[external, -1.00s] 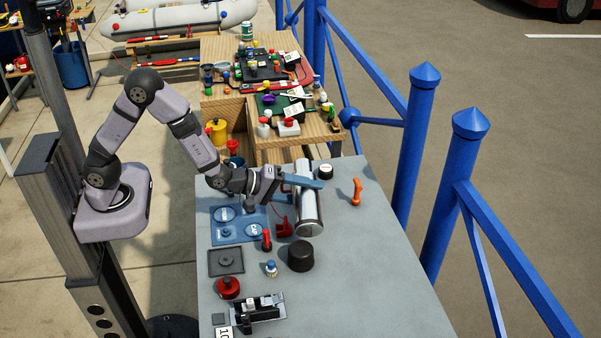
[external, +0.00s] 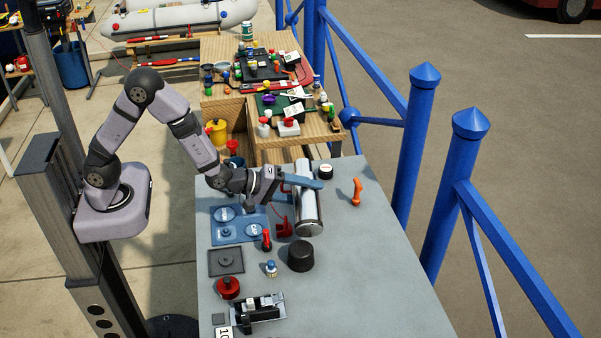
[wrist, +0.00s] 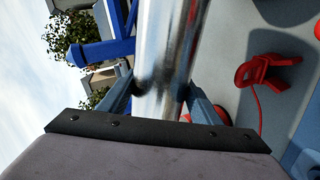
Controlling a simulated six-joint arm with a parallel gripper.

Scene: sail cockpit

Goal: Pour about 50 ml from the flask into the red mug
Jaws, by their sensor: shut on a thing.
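The flask (external: 309,212) is a shiny silver cylinder, held roughly level above the grey table. In the external view its near end points toward the camera. My gripper (external: 302,183) is shut on it, with a blue finger across its upper side. In the wrist view the flask (wrist: 165,65) runs between the two fingers (wrist: 155,95). I cannot make out the red mug with certainty. A red rounded thing (wrist: 221,115) shows partly behind a finger in the wrist view, and the flask and gripper hide part of the table.
A red clip with a cord (wrist: 265,70) lies beside the flask. A black cylinder (external: 301,257) stands in front, with a red round knob (external: 228,288) nearer the camera. An orange handle (external: 357,191) and a small black-and-white pot (external: 325,171) are at the back. The table's right front is clear.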

